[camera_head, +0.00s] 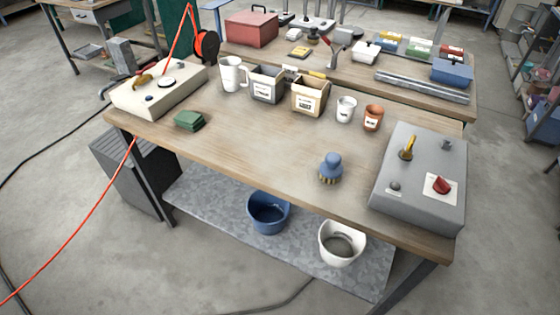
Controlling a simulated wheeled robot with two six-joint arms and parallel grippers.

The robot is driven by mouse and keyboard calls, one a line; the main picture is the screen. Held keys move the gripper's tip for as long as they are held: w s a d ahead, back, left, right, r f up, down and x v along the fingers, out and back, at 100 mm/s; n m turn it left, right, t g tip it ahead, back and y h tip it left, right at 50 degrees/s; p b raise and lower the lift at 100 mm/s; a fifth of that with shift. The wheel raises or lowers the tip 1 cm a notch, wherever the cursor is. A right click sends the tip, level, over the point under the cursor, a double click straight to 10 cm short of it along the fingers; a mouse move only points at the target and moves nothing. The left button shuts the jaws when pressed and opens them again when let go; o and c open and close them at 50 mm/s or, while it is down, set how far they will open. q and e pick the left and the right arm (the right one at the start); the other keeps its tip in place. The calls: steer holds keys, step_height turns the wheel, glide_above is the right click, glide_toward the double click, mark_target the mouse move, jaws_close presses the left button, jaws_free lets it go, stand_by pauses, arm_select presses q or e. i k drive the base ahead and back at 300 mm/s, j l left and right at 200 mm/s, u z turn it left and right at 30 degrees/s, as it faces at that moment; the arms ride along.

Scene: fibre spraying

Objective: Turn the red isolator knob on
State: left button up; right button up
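The red isolator knob (441,185) sits on a white plate on the sloped top of a grey control box (415,210). The box stands at the right end of the wooden table. The knob looks turned at an angle; I cannot read its marked position. A yellow lever (407,149), a dark round button (394,186) and a small grey knob (447,144) are on the same box. Neither of my grippers shows in the head view.
A blue-handled brush (330,168) stands left of the grey box. Cups (373,117), bins (309,96) and a white jug (233,74) line the table's back. A cream box (159,92) and green pad (188,121) are at left. The table's middle is clear.

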mark_target(441, 187)
steer(key=z, duration=1.35)
